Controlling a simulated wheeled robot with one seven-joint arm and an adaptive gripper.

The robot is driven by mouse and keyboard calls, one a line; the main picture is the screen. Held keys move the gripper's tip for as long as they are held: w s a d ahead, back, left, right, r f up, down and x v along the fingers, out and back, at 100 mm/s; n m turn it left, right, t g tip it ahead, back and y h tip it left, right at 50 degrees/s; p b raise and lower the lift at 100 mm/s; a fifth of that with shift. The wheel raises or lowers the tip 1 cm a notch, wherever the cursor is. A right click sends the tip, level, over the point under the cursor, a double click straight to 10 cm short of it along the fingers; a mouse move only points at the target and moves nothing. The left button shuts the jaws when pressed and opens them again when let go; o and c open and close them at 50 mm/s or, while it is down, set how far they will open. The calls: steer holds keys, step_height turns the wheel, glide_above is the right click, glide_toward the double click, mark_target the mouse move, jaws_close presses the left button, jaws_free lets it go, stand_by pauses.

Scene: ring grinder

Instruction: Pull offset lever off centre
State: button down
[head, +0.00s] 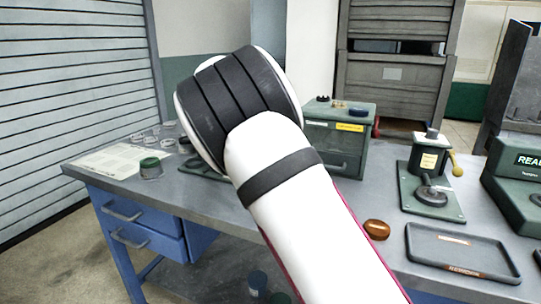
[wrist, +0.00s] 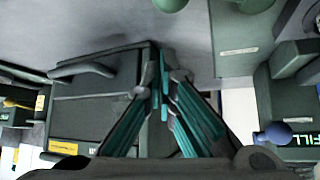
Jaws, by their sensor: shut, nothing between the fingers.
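No lever is marked as the offset lever in either view. In the head view, a yellow-handled lever (head: 456,167) sticks out from the right side of a small green machine (head: 431,155) on a base plate. In the wrist view, a blue ball knob (wrist: 272,134) stands by a dark green unit with a FILL sign; I cannot tell whether it belongs to a lever. My gripper (wrist: 163,78) is shut and empty, its fingertips in front of a green drawer box (wrist: 95,122). In the head view my arm hides the gripper.
The drawer box (head: 337,145) stands on the grey bench behind my arm. A dark tray (head: 450,235) and an amber oval piece (head: 376,230) lie at the front right. A green unit with a READ-like sign (head: 520,185) stands at the right edge. Small rings and a pot (head: 151,168) are at left.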

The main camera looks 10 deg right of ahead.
steer(key=p+v, duration=0.1)
steer(key=v, duration=0.7)
steer(key=shift+w+r, duration=0.15)
steer(key=s+d+r+n+g+y, duration=0.1)
steer(key=s+d+n+y, duration=0.2)
steer(key=s, duration=0.8)
steer(key=s+d+r+g+y, duration=0.1)
steer(key=s+d+g+y, duration=0.1)
steer(key=s+d, duration=0.65)
steer(key=s+a+f+n+y, duration=0.1)
steer(key=s+a+f+n, duration=0.15)
steer(key=s, duration=0.85)
steer(key=s+a+f+n, duration=0.2)
steer(key=s+n, duration=0.1)
steer(key=s, duration=0.9)
steer(key=s+a+f+n+y, duration=0.1)
steer(key=s+a+f+n, duration=0.15)
steer(key=s, duration=0.85)
step_height(320, 180, up, 17)
steer(key=t+p, duration=0.2)
steer(key=p, duration=1.3)
steer(key=shift+d+t, duration=0.3)
steer(key=shift+d, duration=0.05)
